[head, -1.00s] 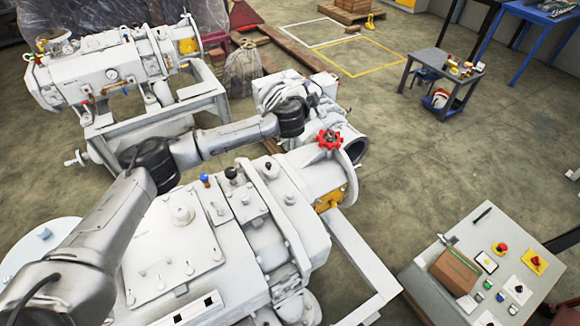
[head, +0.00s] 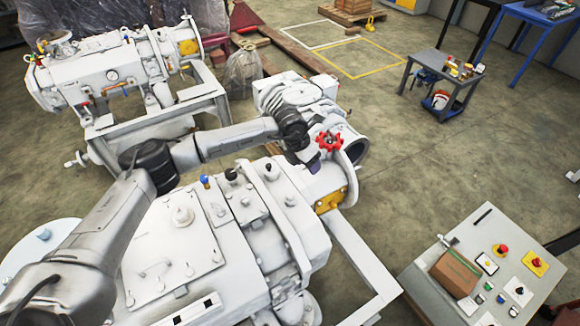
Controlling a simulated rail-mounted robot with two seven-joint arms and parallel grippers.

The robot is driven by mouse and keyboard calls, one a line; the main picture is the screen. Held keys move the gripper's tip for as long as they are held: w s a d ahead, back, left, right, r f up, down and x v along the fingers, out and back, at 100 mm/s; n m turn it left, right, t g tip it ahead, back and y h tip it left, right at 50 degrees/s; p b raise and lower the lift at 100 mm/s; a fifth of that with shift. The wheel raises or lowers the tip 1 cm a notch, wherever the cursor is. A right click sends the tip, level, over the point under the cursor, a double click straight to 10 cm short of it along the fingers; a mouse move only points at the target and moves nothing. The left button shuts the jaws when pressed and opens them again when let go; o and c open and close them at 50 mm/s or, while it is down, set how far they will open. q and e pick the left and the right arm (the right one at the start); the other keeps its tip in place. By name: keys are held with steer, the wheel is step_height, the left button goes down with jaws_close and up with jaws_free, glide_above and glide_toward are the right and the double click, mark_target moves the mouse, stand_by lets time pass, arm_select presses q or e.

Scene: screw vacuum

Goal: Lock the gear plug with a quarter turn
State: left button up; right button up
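My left arm reaches over the white vacuum pump (head: 180,262) from the left. My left gripper (head: 313,163) points down beside the red handwheel (head: 330,142), just left of it, above the pump's outlet end. A small dark purple part shows at its tip, and I cannot tell whether this is a finger or a held thing. The wrist hides the fingers. A blue-topped plug (head: 206,182) and a black knob (head: 231,174) stand upright on the pump's top, apart from the gripper. I cannot tell which fitting is the gear plug. My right gripper is out of view.
A second white pump (head: 112,76) stands on a frame at the back left. A control desk (head: 435,290) with buttons and a brown box (head: 455,272) is at the lower right. A grey cart (head: 425,65) stands farther back. The floor between is clear.

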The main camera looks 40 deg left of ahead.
mark_target(290, 195)
arm_select(q)
steer(key=s+a+f+g+y, duration=0.1)
steer(key=s+a+g+y, duration=0.1)
steer(key=s+a+g, duration=0.15)
steer(key=shift+t, duration=0.35)
steer(key=f, duration=0.9)
steer(key=f+b, duration=0.1)
steer(key=f, duration=0.3)
steer(key=shift+s+d+f, duration=0.25)
steer(key=shift+f, duration=0.05)
steer(key=shift+c, duration=0.2)
jaws_close()
steer(key=m+b, duration=0.2)
steer(key=m, duration=0.2)
steer(key=shift+f+m, duration=0.15)
steer(key=shift+m, duration=0.15)
steer(key=m+b, duration=0.1)
steer(key=m, duration=0.1)
steer(key=shift+m, duration=0.6)
